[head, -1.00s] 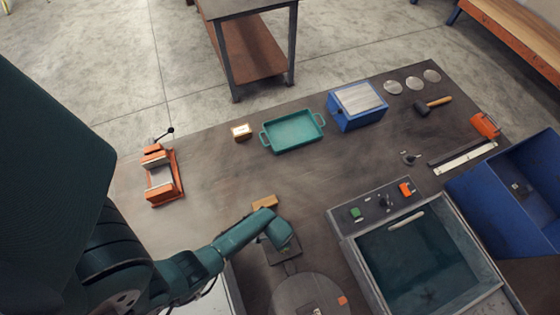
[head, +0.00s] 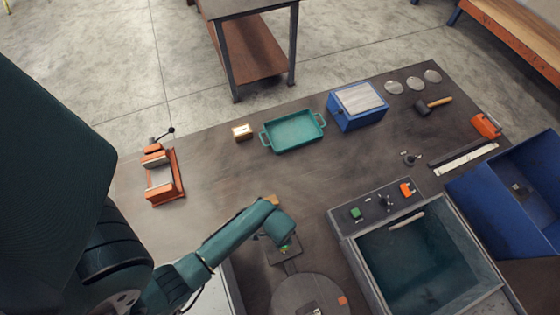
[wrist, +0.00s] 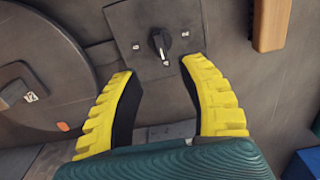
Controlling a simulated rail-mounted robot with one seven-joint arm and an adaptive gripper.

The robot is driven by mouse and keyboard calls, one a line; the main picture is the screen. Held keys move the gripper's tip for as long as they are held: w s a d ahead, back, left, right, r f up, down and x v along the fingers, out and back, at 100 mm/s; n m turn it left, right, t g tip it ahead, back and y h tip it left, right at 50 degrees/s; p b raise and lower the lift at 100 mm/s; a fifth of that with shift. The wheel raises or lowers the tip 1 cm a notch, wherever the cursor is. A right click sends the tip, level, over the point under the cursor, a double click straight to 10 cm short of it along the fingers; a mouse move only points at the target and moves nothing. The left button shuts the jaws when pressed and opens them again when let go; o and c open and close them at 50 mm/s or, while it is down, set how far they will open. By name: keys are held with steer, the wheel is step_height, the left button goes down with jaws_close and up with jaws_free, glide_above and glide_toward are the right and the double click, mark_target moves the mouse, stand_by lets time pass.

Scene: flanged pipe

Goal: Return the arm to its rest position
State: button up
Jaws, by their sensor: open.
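My gripper (wrist: 165,95) shows in the wrist view as two yellow ribbed fingers, spread apart with nothing between them. Beyond the fingertips is a grey panel (wrist: 130,25) with a black rotary knob (wrist: 161,42) and small markings around it. The fingers are apart from the knob in the picture. The arm hides most of the gripper and the knob there.
A round grey disc (head: 290,293) lies beside the panel. A sink-like tank (head: 420,265) and blue bin (head: 510,200) stand right. A green tray (head: 293,132) and orange vise (head: 163,178) sit farther back. The bench middle is clear.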

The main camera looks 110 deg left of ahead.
step_height(320, 180, up, 3)
steer(key=shift+f, duration=0.1)
stand_by(0.6)
